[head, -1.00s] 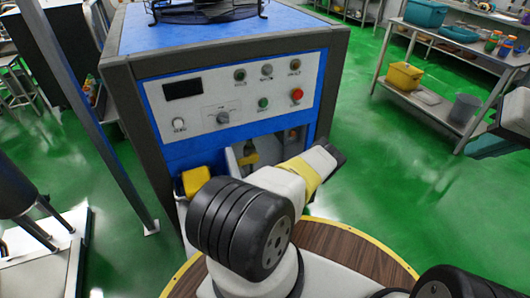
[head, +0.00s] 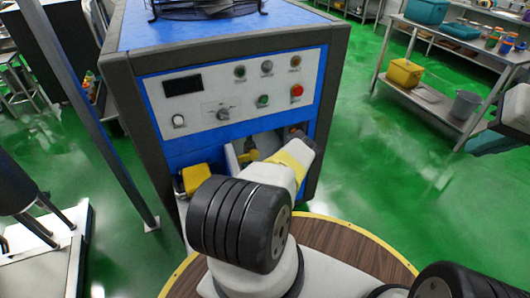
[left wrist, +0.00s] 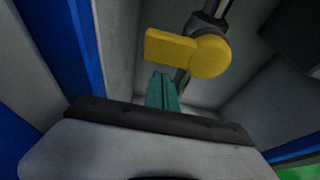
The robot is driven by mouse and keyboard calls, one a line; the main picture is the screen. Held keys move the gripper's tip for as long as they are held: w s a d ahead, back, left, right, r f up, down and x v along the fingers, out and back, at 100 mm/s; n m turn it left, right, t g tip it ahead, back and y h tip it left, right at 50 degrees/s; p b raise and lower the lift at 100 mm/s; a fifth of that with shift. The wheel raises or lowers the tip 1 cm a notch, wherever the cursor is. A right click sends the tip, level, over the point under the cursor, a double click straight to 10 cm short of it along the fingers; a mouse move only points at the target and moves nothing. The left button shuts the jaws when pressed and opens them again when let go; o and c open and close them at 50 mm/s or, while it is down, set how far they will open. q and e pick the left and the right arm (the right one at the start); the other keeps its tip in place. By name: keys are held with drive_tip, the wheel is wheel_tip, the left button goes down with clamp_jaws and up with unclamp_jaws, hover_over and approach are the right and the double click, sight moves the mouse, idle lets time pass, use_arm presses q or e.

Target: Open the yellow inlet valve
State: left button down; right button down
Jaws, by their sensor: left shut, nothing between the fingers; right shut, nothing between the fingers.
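The yellow valve handle (left wrist: 190,52) sits on a grey pipe fitting in the upper middle of the left wrist view, its flat lever pointing left. In the head view a small yellow piece (head: 248,156), apparently this valve, shows in the cabinet's lower opening. My left gripper (left wrist: 163,78) has its teal fingers shut and empty, just below the lever in the left wrist view. I cannot tell whether they touch it. In the head view my left arm reaches to the opening, its fingers hidden. My right gripper is not in view.
The blue and grey cabinet (head: 233,92) has a panel of knobs and buttons above the opening. The opening's walls stand close around my left gripper. A yellow box-like part (head: 195,178) is at its left. A metal shelf cart (head: 432,108) stands at right; green floor between is clear.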

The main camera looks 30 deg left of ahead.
use_arm(q)
drive_tip(key=shift+r, duration=0.65)
